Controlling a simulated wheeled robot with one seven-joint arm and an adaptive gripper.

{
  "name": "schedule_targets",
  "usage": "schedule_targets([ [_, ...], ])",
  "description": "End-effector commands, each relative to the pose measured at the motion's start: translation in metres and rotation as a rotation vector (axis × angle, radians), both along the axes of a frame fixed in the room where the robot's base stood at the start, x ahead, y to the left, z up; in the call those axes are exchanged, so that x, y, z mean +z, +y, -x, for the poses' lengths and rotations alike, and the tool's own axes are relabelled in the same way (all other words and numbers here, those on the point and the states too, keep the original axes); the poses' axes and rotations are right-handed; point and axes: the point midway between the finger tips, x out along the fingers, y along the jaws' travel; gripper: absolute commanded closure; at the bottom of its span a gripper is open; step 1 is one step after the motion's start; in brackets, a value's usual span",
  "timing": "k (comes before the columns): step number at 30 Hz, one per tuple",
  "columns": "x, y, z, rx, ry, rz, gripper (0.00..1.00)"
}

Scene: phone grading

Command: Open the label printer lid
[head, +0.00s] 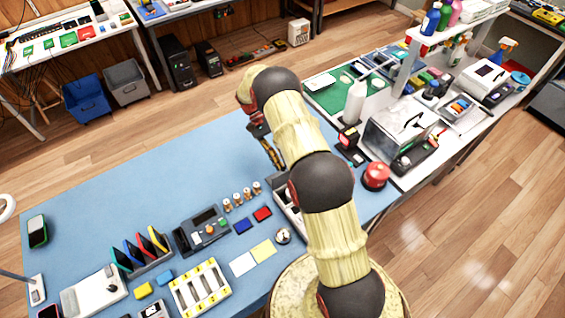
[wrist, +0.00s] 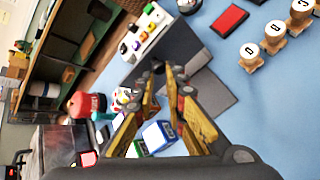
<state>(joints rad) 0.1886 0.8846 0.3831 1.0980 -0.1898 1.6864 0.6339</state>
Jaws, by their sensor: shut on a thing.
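My gripper (wrist: 164,68) has its fingertips close together at a grey, flat-sided, box-like thing, which I take to be the label printer (wrist: 209,98). A dark grey panel, apparently its lid (wrist: 172,45), meets the fingertips, and they look shut on its edge. How far the lid is raised I cannot tell. In the head view my gripper (head: 276,163) points down over the blue table, and my arm hides most of the grey thing.
Several stamps (head: 241,195) and a red pad (head: 262,214) stand left of my arm on the blue table (head: 130,185). A black device with buttons (head: 202,231) is further left.

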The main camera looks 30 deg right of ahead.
Motion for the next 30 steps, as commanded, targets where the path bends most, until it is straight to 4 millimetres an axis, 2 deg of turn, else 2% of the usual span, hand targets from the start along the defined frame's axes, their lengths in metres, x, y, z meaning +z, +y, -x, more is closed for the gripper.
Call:
schedule_targets([
  [1, -0.0223, 0.0093, 0.0091, -0.004, 0.015, -0.018, 1.00],
  [14, -0.0226, 0.0099, 0.0088, -0.003, 0.016, -0.018, 1.00],
  [15, -0.0224, 0.0100, 0.0089, -0.004, 0.016, -0.018, 0.85],
  [25, -0.0164, 0.0067, 0.0057, -0.004, 0.008, -0.014, 0.67],
  [30, -0.0149, 0.0058, 0.0049, -0.005, 0.007, -0.013, 0.66],
])
